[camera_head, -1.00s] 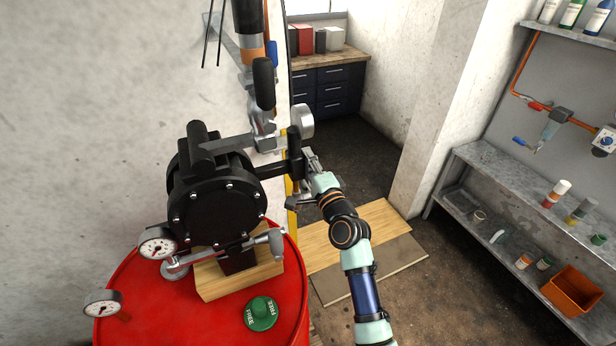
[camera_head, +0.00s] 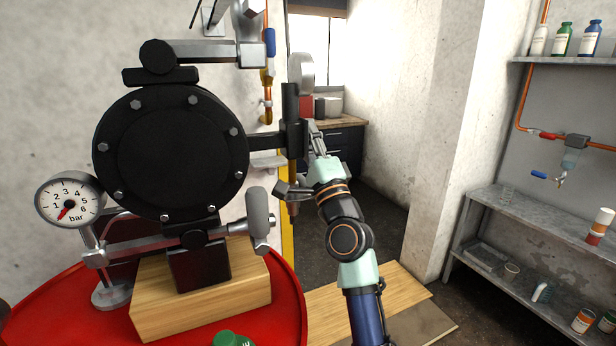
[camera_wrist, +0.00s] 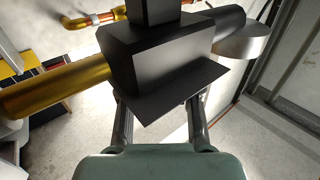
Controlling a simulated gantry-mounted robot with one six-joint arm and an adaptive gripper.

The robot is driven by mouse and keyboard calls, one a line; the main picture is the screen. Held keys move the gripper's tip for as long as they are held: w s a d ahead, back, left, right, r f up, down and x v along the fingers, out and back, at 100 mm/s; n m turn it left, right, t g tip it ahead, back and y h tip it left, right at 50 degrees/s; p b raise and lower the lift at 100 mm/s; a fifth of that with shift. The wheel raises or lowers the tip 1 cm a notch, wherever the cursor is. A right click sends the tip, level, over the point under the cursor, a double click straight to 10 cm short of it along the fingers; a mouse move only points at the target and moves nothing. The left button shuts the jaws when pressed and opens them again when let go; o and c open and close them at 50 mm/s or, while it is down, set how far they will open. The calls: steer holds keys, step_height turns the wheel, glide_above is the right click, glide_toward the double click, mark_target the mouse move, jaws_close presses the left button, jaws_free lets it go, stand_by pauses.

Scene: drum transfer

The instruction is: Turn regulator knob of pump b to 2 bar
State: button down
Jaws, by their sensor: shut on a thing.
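The large round black pump (camera_head: 170,145) stands on a wooden block on the red drum; its letter is not visible. A pipe at its right leads to a regulator with a black body (camera_head: 291,110), a copper-coloured lower end (camera_head: 293,208) and a grey disc-shaped gauge (camera_head: 307,72) seen edge-on. My gripper (camera_head: 303,165) is at the regulator's right side. In the wrist view its fingers (camera_wrist: 160,112) close on the black block (camera_wrist: 160,60), their tips hidden behind its plate. The gold cylinder (camera_wrist: 60,82) lies at left. Which part is the knob is unclear.
A dial gauge (camera_head: 68,200) marked in bar stands left of the pump, its red needle pointing lower left, below 1. The red drum (camera_head: 60,310) lies beneath. Shelves (camera_head: 500,215) stand at the right.

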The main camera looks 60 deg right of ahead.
steer(key=f+b, duration=0.1)
steer(key=b, duration=0.4)
steer(key=shift+t, duration=0.3)
steer(key=shift+r+h+b, duration=0.1)
steer(key=shift+h+b, duration=0.2)
steer(key=shift+b, duration=0.55)
steer(key=shift+r+b, duration=0.4)
steer(key=shift+b, duration=0.5)
steer(key=c, duration=0.8)
jaws_free()
steer(key=v, duration=1.2)
steer(key=shift+w+d+f, duration=0.1)
steer(key=shift+w+f, duration=0.05)
steer(key=shift+f, duration=0.05)
